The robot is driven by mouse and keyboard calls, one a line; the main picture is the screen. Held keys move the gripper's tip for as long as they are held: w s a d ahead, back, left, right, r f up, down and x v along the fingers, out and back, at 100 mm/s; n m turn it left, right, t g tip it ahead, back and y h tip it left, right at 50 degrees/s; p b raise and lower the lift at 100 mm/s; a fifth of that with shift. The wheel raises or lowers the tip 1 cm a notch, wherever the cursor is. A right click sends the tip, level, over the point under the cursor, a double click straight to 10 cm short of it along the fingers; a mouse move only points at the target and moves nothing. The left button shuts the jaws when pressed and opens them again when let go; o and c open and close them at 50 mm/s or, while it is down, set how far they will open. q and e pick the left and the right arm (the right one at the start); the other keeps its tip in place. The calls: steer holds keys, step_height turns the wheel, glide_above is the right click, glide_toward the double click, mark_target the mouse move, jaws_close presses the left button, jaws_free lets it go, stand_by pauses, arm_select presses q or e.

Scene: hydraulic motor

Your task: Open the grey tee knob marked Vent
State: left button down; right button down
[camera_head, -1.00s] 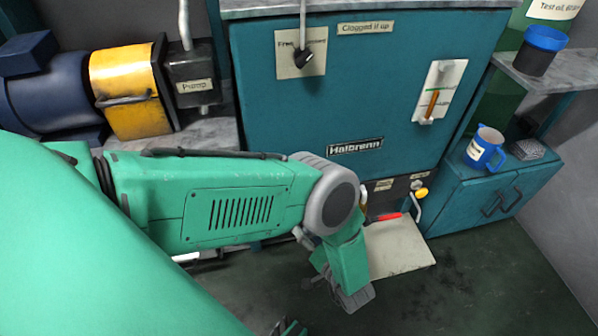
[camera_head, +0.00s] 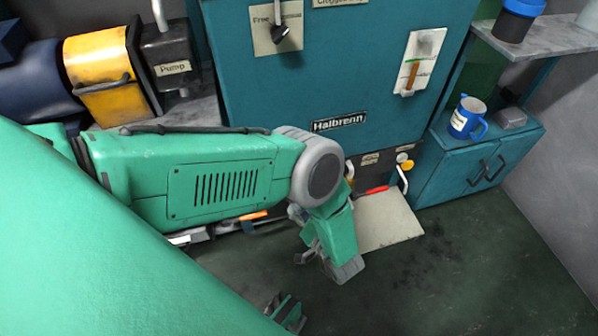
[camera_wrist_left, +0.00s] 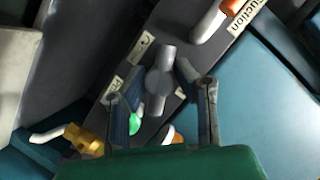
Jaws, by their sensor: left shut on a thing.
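The grey tee knob (camera_wrist_left: 160,82) stands out from a dark panel (camera_wrist_left: 178,28) in the left wrist view. Its crossbar runs nearly up and down in that picture. My left gripper (camera_wrist_left: 158,88) has one finger on each side of the knob and is shut on it. The small labels near the knob are too blurred or covered to read. In the camera_head view my left arm covers the knob and much of the gripper. Part of a green and grey gripper (camera_head: 287,312), probably my right one, shows at the bottom edge; its jaws are unclear.
A white lever with an orange part (camera_wrist_left: 225,8) sits beside the "Suction" label. A yellow valve (camera_wrist_left: 84,140) with a white handle and a green knob (camera_wrist_left: 134,123) are close to the left finger. A blue mug (camera_head: 467,118) stands on the right cabinet. Floor at lower right is clear.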

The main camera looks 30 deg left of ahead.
arm_select(q)
steer(key=n+p, duration=0.1)
steer(key=n+t+h+p, duration=0.1)
steer(key=shift+s+a+n+h, duration=0.1)
steer(key=shift+a+n+h, duration=0.1)
steer(key=shift+n+h, duration=0.1)
steer(key=n+t+h+p, duration=0.1)
steer(key=n+p, duration=0.1)
steer(key=n, duration=0.1)
steer(key=shift+s+f+n+t+h, duration=0.1)
steer(key=shift+n+t+h, duration=0.2)
steer(key=shift+t+h, duration=0.1)
steer(key=n+t+h+p, duration=0.1)
steer(key=n, duration=0.2)
steer(key=shift+f+t, duration=0.15)
steer(key=shift+t, duration=0.25)
steer(key=c, duration=2.3)
jaws_free()
steer(key=shift+n+t+h+p, duration=0.3)
steer(key=shift+n+t, duration=0.1)
steer(key=shift+n, duration=0.3)
steer(key=shift+o, duration=0.7)
steer(key=shift+d+n+t, duration=0.15)
steer(key=shift+n+t, duration=0.25)
steer(key=shift+n, duration=0.2)
steer(key=o, duration=1.2)
steer(key=shift+o, duration=0.2)
